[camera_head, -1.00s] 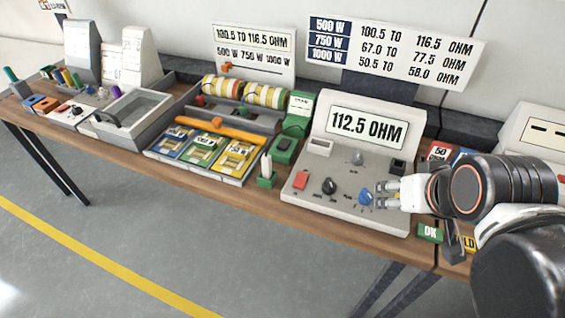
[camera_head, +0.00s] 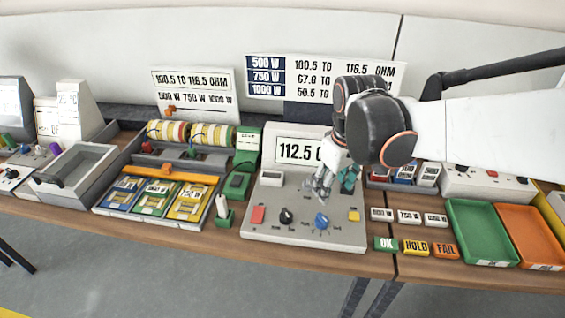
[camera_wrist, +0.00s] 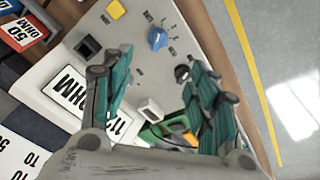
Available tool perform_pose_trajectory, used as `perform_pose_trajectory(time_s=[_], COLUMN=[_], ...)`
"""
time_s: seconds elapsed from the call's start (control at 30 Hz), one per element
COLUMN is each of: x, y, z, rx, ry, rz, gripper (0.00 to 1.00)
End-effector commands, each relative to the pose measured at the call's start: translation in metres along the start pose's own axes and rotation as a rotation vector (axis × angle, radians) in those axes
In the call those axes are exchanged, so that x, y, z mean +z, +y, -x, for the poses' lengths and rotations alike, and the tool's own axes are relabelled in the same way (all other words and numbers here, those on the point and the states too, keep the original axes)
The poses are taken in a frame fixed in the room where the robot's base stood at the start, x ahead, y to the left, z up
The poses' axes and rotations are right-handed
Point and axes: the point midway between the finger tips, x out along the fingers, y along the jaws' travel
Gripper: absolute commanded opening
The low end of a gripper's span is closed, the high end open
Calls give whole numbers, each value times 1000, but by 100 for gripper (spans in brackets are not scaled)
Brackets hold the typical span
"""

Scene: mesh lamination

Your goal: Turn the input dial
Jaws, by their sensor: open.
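The grey tester (camera_head: 300,235) shows 112.5 OHM on its display in the earlier head view; my arm now hides the last digits. Its sloped panel has a black dial (camera_head: 286,216) and a blue dial (camera_head: 321,221) with marks around it. I cannot tell by label which is the input dial. My gripper (camera_head: 336,183) is open and empty above the panel, behind the blue dial. In the wrist view the blue dial (camera_wrist: 157,38) lies beyond the spread fingers (camera_wrist: 155,66). A dark knob (camera_wrist: 183,73) is partly hidden by the right finger.
A red button (camera_head: 258,215) and a yellow button (camera_head: 353,215) sit on the panel. OK (camera_head: 385,243), HOLD (camera_head: 416,247) and FAIL (camera_head: 446,250) blocks lie right of the tester. A green tray (camera_head: 482,232) stands further right. A small green stand (camera_head: 224,212) is close on the left.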

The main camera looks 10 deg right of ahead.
Motion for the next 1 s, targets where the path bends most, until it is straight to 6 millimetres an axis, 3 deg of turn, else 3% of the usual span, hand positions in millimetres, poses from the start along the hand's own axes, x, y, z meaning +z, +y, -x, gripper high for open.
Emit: perform_pose_trajectory(time_s=[0.2,0.57,1.0], x=[-24,-28,-16], y=[10,12,7], z=[-25,-50,-132], rx=[-50,-75,-74], ry=[-99,-141,-139], rz=[99,143,142], gripper=[54,54,54])
